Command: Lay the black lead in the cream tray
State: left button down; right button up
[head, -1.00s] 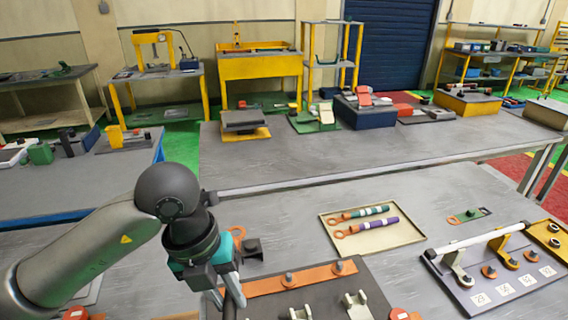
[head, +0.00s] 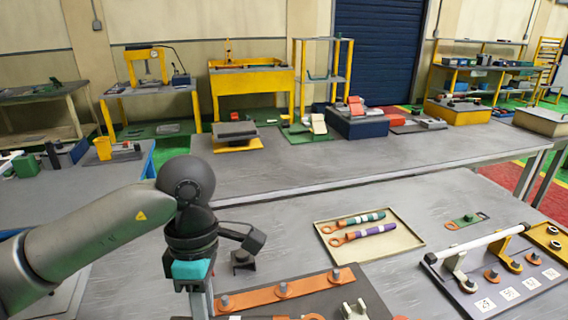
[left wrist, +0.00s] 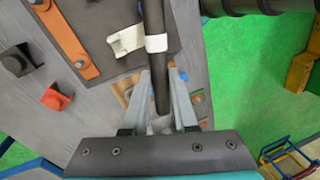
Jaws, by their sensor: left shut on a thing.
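The cream tray (head: 405,243) lies on the grey bench, right of centre in the head view. Inside it a green lead (head: 352,220) and a purple lead (head: 367,230) lie side by side, each with an orange lug. My left gripper (left wrist: 158,75) is shut on the black lead (left wrist: 154,20), a dark rod with a white band, seen in the left wrist view. In the head view this gripper points down at the lower left, left of the tray, and its fingertips are cut off by the frame's bottom edge. My right gripper is not in view.
A dark board with an orange strip (head: 283,290) and pale clips (head: 355,310) lies in front of the tray. A rack with a white bar (head: 475,243) stands to its right. A small black block (head: 243,262) sits beside my left arm.

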aim_at(187, 317)
pick_arm(q)
jog(key=m, duration=0.1)
jog(key=m+b, duration=0.1)
jog(key=m, duration=0.1)
jog(key=a+f+m+y, duration=0.1)
jog(key=m, duration=0.2)
jog(key=m+b, duration=0.1)
jog(key=m, duration=0.1)
jog(key=a+f+m, duration=0.1)
jog(key=m, duration=0.1)
jog(key=shift+t+y+b, duration=0.35)
jog(key=shift+t+y, duration=0.05)
jog(key=m, duration=0.1)
jog(key=m+b, duration=0.1)
jog(key=m, duration=0.1)
jog(key=a+m, duration=0.1)
jog(key=m, duration=0.1)
jog(key=shift+f+t, duration=0.3)
jog(key=shift+t, duration=0.1)
jog(key=m, duration=0.1)
jog(key=m+b, duration=0.1)
jog(key=m, duration=0.1)
jog(key=shift+a+f+t, duration=0.15)
jog(key=shift+a+t, duration=0.15)
jog(key=shift+d+m, duration=0.1)
jog(key=shift+m, duration=0.2)
